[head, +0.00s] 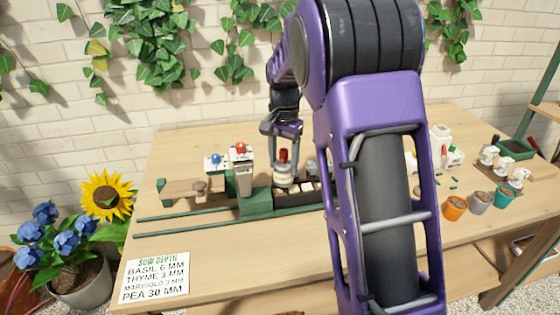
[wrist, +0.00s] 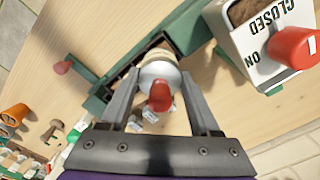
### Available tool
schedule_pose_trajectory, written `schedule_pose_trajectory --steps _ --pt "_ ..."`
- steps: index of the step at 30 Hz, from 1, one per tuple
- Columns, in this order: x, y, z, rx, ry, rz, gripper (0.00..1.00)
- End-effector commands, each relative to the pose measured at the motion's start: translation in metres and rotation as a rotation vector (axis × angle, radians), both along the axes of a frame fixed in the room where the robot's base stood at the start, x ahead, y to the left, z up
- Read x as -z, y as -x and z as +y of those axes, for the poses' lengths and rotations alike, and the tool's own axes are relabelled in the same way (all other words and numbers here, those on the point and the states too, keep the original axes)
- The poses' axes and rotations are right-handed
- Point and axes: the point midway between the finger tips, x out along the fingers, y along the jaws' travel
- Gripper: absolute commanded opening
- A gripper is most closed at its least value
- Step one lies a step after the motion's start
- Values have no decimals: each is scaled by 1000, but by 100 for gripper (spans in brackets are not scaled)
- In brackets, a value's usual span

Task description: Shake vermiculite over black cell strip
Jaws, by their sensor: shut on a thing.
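My gripper (head: 285,150) points down over the table and is shut on a pale, rounded shaker with a red top (head: 283,172). In the wrist view, the shaker (wrist: 158,72) sits between the two fingers with its red knob toward the camera. I cannot read a label on it, so its contents cannot be told. In the wrist view, dark cells (wrist: 118,80) show to the left of the shaker.
Small pots (head: 455,208) stand at the right. A sowing-depth card (head: 155,276) lies at the front left.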

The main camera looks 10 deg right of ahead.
Motion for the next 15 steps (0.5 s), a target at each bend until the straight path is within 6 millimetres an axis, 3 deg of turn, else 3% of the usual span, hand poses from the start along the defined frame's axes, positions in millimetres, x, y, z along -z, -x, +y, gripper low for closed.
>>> schedule_pose_trajectory --steps 10,15 --pt "-1 0 21 -2 0 0 23" --pt "-1 0 12 2 1 1 23"
